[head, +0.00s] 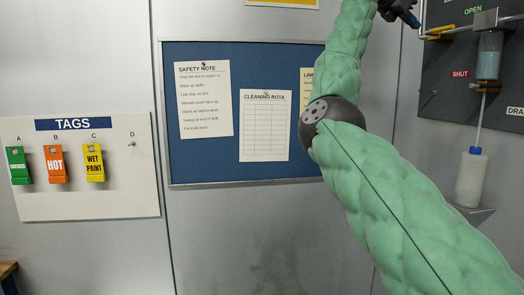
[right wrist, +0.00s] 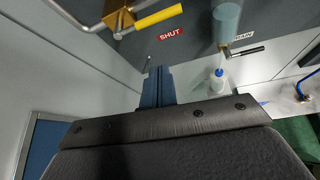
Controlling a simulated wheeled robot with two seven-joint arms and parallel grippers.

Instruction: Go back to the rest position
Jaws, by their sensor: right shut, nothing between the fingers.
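My right arm, in a green quilted cover, rises across the right of the head view. Its dark gripper (head: 411,19) is at the top edge, partly cut off, just left of the valve panel. In the right wrist view the two blue fingers (right wrist: 157,88) are together with nothing between them. They are apart from the yellow valve handle (right wrist: 159,17), which shows above them. My left gripper is not in view.
The dark panel (head: 432,75) carries a clear cylinder (head: 489,62) above a white bottle (head: 470,180). A blue notice board (head: 275,172) with papers hangs mid-wall. A tag board (head: 90,205) with several tags hangs at left. A drain lever (right wrist: 247,51) sticks out near the cylinder.

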